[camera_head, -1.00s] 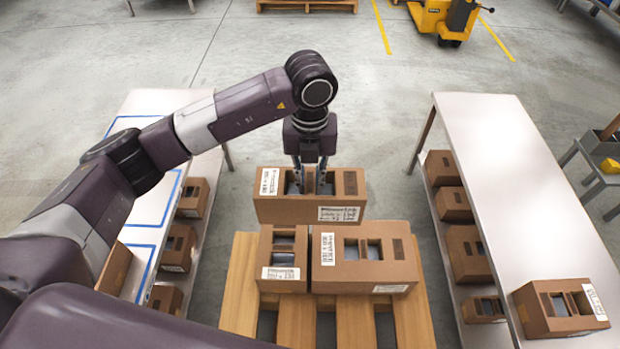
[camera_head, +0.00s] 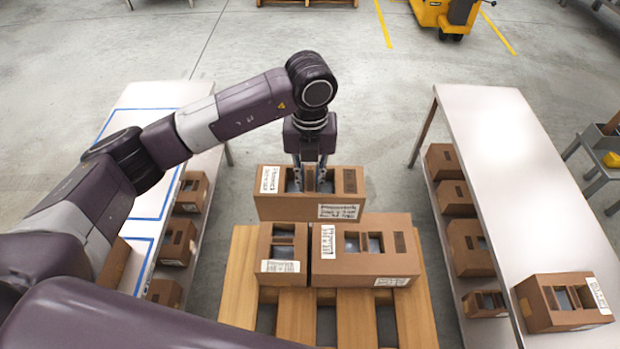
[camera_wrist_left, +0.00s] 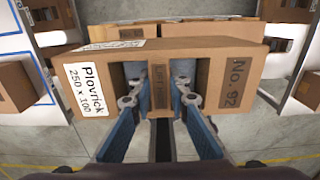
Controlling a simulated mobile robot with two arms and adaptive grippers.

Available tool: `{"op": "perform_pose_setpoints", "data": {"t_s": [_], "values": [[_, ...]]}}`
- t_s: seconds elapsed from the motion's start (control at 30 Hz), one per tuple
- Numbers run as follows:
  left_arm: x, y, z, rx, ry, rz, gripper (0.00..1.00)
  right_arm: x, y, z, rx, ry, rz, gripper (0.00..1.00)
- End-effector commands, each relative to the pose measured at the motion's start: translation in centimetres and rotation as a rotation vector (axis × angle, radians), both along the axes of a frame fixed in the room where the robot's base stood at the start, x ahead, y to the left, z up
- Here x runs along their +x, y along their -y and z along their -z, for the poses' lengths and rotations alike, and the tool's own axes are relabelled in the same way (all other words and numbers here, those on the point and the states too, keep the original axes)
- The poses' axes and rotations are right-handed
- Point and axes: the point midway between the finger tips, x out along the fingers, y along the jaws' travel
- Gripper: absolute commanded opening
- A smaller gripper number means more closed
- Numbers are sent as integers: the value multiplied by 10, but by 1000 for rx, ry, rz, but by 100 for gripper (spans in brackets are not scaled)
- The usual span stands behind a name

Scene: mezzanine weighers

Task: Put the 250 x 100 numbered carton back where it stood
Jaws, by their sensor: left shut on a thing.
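The carton (camera_head: 335,209) is a brown box with cut-out windows and white labels. In the left wrist view the carton (camera_wrist_left: 217,77) reads "Plovrick 250 x 100" on a white label and "No. 92" on its side. My left gripper (camera_head: 311,186) is shut on it, its fingers in the two openings beside the middle strip; the wrist view shows my left gripper (camera_wrist_left: 160,82) there too. The carton is at the far side of the wooden pallet (camera_head: 240,290). I cannot tell whether it touches anything below. My right gripper is not in view.
Two more cartons stand on the pallet, a small one (camera_head: 268,246) and a wider one (camera_head: 330,268). A table with blue outlines (camera_head: 165,102) stands left. A white table (camera_head: 490,150) stands right, with a carton (camera_head: 540,315) on it. Both have cartons below.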

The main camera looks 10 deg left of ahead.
Motion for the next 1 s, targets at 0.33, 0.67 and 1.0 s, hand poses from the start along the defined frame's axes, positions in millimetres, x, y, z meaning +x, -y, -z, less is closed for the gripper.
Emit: {"op": "perform_pose_setpoints", "data": {"t_s": [0.33,0.67,1.0], "values": [[1,0,7,-1,1,0,0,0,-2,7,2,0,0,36],[1,0,9,-1,1,0,0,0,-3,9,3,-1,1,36],[1,0,26,0,0,0,0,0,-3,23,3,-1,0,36]]}}
